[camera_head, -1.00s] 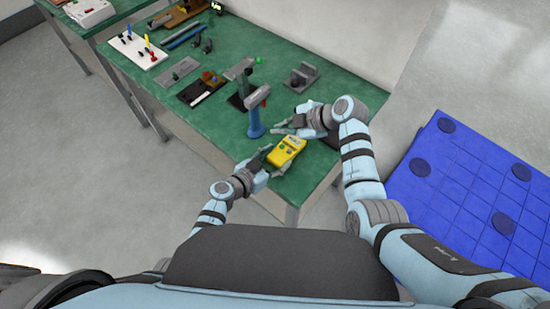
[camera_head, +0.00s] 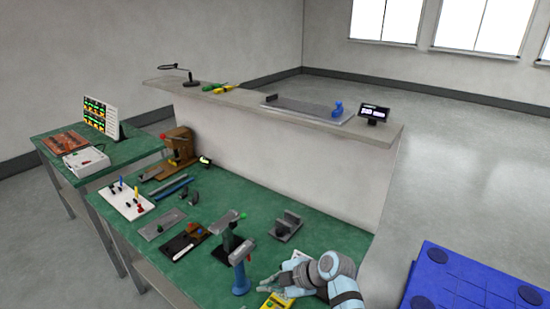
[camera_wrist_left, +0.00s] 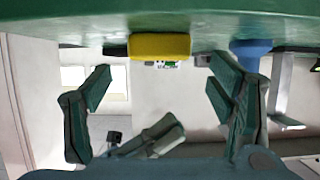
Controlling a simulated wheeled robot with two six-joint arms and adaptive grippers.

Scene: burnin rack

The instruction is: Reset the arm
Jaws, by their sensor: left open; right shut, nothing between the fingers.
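The yellow handheld device (camera_head: 276,301) lies at the front edge of the green table, cut by the bottom of the head view. My right gripper (camera_head: 271,284) is shut and empty, just behind and above the device; whether it touches the device I cannot tell. My left gripper is outside the head view. In the left wrist view my left gripper (camera_wrist_left: 158,88) is open, its two fingers wide apart with nothing between them. The yellow device (camera_wrist_left: 160,46) shows there against the green table edge, beyond the fingers.
A blue-based tool (camera_head: 240,278) stands close to the left of my right gripper. Grey fixtures, a white board (camera_head: 126,198) and a brown block stand on the green table (camera_head: 205,265). A raised counter (camera_head: 240,98) runs behind. A blue platform (camera_head: 460,275) is at right.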

